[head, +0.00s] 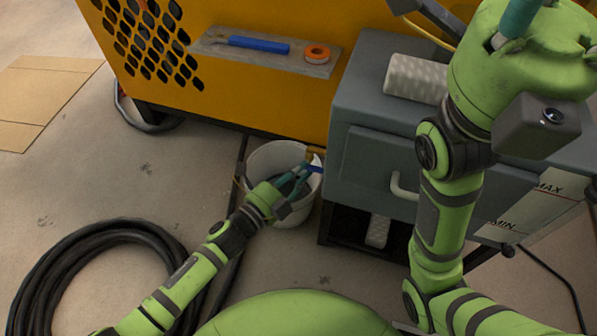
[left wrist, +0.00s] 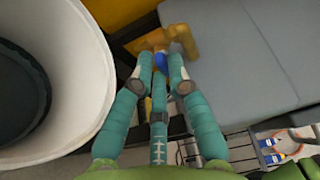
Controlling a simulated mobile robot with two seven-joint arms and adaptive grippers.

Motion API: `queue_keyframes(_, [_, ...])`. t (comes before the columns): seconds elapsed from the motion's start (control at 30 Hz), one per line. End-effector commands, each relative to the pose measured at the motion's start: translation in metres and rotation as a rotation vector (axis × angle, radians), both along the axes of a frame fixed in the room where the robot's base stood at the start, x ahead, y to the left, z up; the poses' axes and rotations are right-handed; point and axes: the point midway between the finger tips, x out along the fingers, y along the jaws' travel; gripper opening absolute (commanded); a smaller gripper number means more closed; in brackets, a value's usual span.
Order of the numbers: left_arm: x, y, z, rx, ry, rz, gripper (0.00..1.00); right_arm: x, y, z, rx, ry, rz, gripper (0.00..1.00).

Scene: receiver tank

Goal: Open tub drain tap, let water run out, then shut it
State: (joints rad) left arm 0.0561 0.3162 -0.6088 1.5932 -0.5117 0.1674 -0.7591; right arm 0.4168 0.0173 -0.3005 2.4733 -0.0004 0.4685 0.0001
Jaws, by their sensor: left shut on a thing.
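The brass tap (head: 316,152) sticks out from the lower left of the grey tank (head: 380,160), and its blue handle (head: 316,168) is partly covered by my fingers. My left gripper (head: 303,172) is shut on the blue handle, above the bucket's right side. In the left wrist view the teal fingers close around the blue handle (left wrist: 161,62), with the brass body (left wrist: 182,35) just beyond. The white bucket (head: 262,155) stands on the floor; its inside looks dark (left wrist: 20,95). I see no clear water stream. My right gripper (head: 518,18) shows only partly at the top edge.
A yellow machine (head: 250,95) stands behind, with a shelf (head: 215,44) holding a blue-handled tool (head: 258,44) and an orange tape roll (head: 317,53). A coiled black hose (head: 70,250) lies at the left. A MAX/MIN plate (head: 535,205) is at the right.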

Motion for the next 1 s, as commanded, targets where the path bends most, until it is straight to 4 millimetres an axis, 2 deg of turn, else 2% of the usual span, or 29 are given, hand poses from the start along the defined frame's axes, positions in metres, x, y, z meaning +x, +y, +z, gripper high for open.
queue_keyframes(0.2, [0.000, 0.000, 0.000, -0.003, 0.003, 0.001, 0.00, 0.000, 0.000, 0.000, 0.000, -0.001, 0.000, 0.41])
queue_keyframes(0.23, [0.000, 0.000, 0.000, -0.003, 0.003, 0.001, 0.25, 0.000, 0.000, 0.000, 0.000, -0.001, 0.000, 0.41])
queue_keyframes(0.27, [0.000, 0.000, 0.000, -0.003, 0.003, 0.001, 0.37, 0.000, 0.000, 0.000, 0.000, -0.001, 0.000, 0.41])
queue_keyframes(0.3, [0.000, 0.000, 0.000, -0.002, 0.002, 0.001, 0.41, 0.000, 0.000, 0.000, 0.000, -0.001, 0.000, 0.41])
queue_keyframes(0.7, [-0.005, 0.004, -0.001, 0.001, 0.002, 0.001, 0.41, 0.001, -0.001, -0.001, 0.002, 0.000, -0.001, 0.41])
queue_keyframes(0.87, [-0.025, 0.021, -0.002, 0.001, 0.004, 0.001, 0.41, 0.000, 0.000, -0.001, 0.001, 0.000, -0.001, 0.41])
queue_keyframes(1.0, [-0.049, 0.041, -0.002, 0.002, 0.005, 0.001, 0.41, 0.000, 0.000, 0.000, 0.001, 0.000, 0.000, 0.41])
